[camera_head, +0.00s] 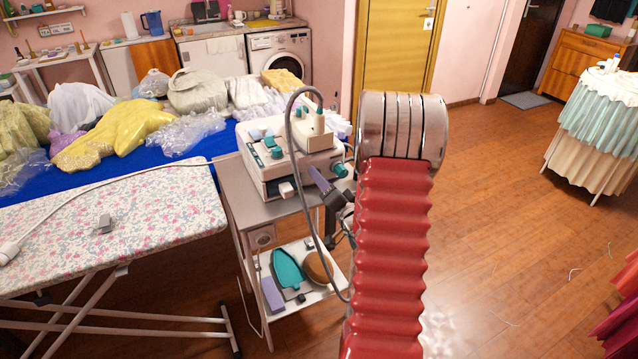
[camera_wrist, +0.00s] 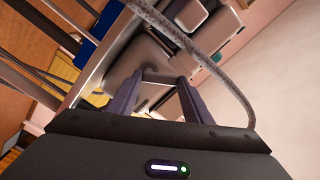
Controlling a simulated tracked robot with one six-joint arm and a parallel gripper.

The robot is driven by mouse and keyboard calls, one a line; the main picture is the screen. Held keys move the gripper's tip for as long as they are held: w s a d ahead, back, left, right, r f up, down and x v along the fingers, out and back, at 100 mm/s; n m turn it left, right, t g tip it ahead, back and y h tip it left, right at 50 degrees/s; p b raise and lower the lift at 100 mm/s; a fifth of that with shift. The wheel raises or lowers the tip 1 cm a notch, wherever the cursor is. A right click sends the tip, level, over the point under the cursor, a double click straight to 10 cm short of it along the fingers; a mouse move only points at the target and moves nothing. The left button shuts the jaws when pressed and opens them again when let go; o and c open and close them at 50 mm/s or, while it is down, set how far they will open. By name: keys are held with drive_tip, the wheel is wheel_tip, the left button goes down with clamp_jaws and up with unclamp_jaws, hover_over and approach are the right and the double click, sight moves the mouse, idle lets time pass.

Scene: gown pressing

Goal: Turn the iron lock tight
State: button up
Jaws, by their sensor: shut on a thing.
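The white steam station (camera_head: 275,172) with teal knobs stands on the grey top of a small trolley. My gripper (camera_head: 314,170) is at the station's lower front right side, with one purple-grey finger showing in the head view. In the wrist view, my gripper (camera_wrist: 163,78) has both fingers around a small pale part at the station, which I take to be the iron lock (camera_wrist: 158,74). Most of that part is hidden by the fingers, and its turn angle cannot be told. A teal knob (camera_head: 340,170) sits just right of the fingers.
A grey hose (camera_head: 292,112) arches over the station and runs down beside my arm; it crosses close above the fingers in the wrist view. The flowered ironing board (camera_head: 150,225) is at left. A teal iron-shaped thing (camera_head: 287,268) lies on the trolley's lower shelf (camera_head: 300,297).

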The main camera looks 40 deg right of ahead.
drive_tip(key=m, duration=0.3)
drive_tip(key=shift+d+m, duration=0.3)
drive_tip(key=shift+d, duration=0.05)
drive_tip(key=shift+s+d+m, duration=0.1)
drive_tip(key=shift+d+m, duration=0.05)
drive_tip(key=shift+m, duration=0.7)
drive_tip(key=shift+s+d+m, duration=0.1)
drive_tip(key=shift+d+m, duration=0.05)
drive_tip(key=shift+m, duration=0.7)
drive_tip(key=o, duration=1.1)
drive_tip(key=shift+c, duration=0.2)
drive_tip(key=v, duration=1.3)
drive_tip(key=shift+s+a, duration=0.2)
drive_tip(key=shift+s, duration=0.1)
